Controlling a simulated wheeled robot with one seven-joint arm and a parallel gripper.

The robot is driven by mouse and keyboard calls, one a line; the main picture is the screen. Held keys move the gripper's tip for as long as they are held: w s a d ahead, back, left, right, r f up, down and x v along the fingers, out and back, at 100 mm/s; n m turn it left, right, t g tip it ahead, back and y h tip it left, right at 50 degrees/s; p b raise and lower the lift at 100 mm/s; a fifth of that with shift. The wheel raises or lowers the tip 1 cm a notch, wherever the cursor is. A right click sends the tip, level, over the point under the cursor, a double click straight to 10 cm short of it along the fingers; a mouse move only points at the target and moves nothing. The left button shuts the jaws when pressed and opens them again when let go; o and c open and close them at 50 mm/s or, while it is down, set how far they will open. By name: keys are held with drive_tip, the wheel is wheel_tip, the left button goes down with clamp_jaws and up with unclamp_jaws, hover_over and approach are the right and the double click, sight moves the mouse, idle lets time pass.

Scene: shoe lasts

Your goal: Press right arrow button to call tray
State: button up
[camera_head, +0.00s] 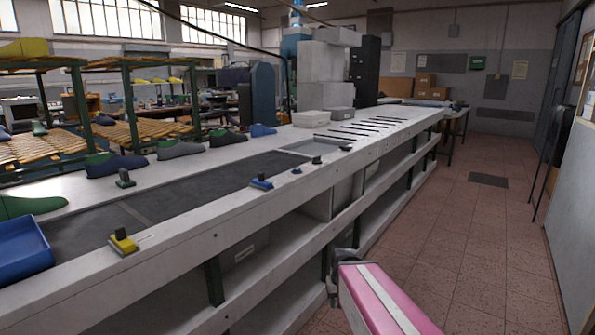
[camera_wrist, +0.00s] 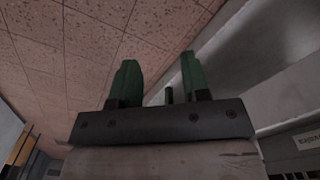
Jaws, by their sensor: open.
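On the front edge of the long bench sit a yellow box with a dark top (camera_head: 123,241) and a blue box with a dark top (camera_head: 261,182). They look like push-button units, but arrow marks are too small to read, so I cannot tell which is the right arrow. A blue tray (camera_head: 22,252) is at the bench's left end, cut off by the picture edge. My gripper shows in the wrist view (camera_wrist: 158,68) with two green fingers apart and nothing between them. It is low beside the bench front, away from the buttons; in the head view my pink arm is at bottom.
The white bench (camera_head: 205,236) has a dark belt (camera_head: 190,195) along its top and open shelves below. Dark blue (camera_head: 115,165) and grey (camera_head: 180,149) shoe lasts stand along its far side. Tiled floor (camera_head: 460,220) to the right is largely clear, with a dark mat (camera_head: 488,180).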

clamp_jaws()
idle(1.8)
